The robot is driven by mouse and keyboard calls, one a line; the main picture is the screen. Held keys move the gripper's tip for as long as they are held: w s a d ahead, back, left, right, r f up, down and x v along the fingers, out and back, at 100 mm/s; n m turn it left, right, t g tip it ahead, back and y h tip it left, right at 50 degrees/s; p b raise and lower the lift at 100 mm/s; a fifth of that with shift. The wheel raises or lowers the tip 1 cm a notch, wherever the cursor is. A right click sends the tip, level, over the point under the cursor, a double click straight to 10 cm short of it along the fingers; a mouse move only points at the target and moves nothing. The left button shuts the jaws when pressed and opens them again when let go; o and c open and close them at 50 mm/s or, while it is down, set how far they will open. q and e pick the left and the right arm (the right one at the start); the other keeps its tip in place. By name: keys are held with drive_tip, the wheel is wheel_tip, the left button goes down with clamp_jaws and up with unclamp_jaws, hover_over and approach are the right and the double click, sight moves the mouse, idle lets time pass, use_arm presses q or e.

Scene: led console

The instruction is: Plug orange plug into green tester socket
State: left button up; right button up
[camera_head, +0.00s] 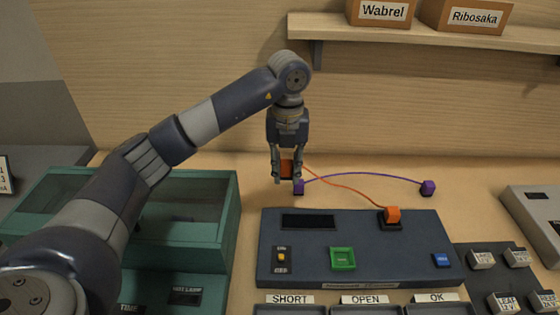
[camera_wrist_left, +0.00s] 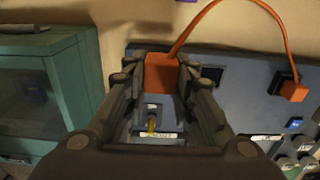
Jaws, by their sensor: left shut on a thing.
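My left gripper (camera_head: 287,178) points down behind the console's back left part, shut on an orange plug (camera_head: 287,166). The left wrist view also shows this plug (camera_wrist_left: 161,73) between the fingers. A thin orange cable runs from it to a second orange plug (camera_head: 392,214), which sits in a dark socket at the console's back right. The green socket (camera_head: 342,258) is on the console's front middle, to the right of and nearer than the gripper; it looks empty. The grey-blue tester console (camera_head: 365,227) lies on the table. My right gripper is not in view.
A purple cable joins two purple plugs; one (camera_head: 299,187) is close by my left fingertips, the other (camera_head: 428,187) behind the console's right. A teal case (camera_head: 228,222) stands left. A shelf (camera_head: 420,33) with boxes hangs above. Labelled trays (camera_head: 365,309) lie in front.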

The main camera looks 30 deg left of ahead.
use_arm(q)
drive_tip(key=s+d+f, duration=0.1)
drive_tip(key=s+d, duration=0.3)
drive_tip(key=d, duration=0.5)
drive_tip(key=s+d+f, duration=0.1)
drive_tip(key=s+d, duration=0.4)
drive_tip(key=d, duration=0.4)
drive_tip(key=shift+s+d, duration=0.2)
drive_tip(key=shift+d, duration=0.15)
idle(0.5)
drive_tip(key=shift+b, duration=0.35)
drive_tip(key=shift+f+b, duration=2)
drive_tip(key=shift+f, duration=0.2)
